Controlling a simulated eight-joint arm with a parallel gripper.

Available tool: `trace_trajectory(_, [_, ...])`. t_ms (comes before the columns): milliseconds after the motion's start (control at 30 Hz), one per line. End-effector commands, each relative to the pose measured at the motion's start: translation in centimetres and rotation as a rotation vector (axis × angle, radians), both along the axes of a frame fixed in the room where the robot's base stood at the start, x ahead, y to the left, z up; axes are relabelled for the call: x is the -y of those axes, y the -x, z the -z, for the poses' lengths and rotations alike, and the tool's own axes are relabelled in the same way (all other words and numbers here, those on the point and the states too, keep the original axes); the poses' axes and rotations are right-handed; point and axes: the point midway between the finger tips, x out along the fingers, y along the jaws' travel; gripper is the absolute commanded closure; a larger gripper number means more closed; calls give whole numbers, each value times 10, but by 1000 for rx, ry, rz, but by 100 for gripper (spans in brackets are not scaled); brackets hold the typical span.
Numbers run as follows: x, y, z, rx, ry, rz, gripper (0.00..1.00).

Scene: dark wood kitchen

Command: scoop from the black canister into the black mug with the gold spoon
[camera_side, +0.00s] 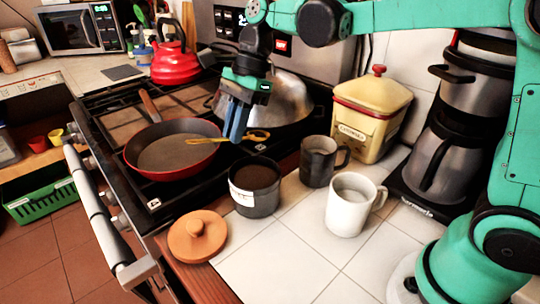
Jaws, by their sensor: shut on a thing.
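My gripper (236,132) is shut on the gold spoon (256,136), near the middle of the picture. The spoon lies roughly level, with one end to the left over the red pan and the other to the right. The black canister (256,204) stands open on the white tiles just below the gripper, with dark brown contents and a white label. The spoon is above the canister and apart from it. The black mug (318,168) stands upright to the right of the canister, its handle to the right. I cannot tell what is inside the mug.
A white mug (350,212) stands in front of the black mug. An orange-brown lid (198,237) lies left of the canister. A yellow tin (368,118) and a coffee maker (450,130) stand behind. A red pan (165,150) sits on the stove. The front tiles are clear.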

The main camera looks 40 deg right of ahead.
Motion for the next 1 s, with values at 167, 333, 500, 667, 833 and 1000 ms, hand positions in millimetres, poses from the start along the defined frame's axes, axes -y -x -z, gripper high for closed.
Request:
trace_trajectory(167, [40,5,-1,7,30,10,100])
trace_trajectory(333, [96,21,-3,6,73,11,100])
trace_trajectory(500, [127,36,-4,6,95,6,100])
trace_trajectory(667, [132,41,2,77,99,21,100])
trace_trajectory(833, [131,47,17,268,99,72,100])
trace_trajectory(1000, [131,54,29,522,99,138,100])
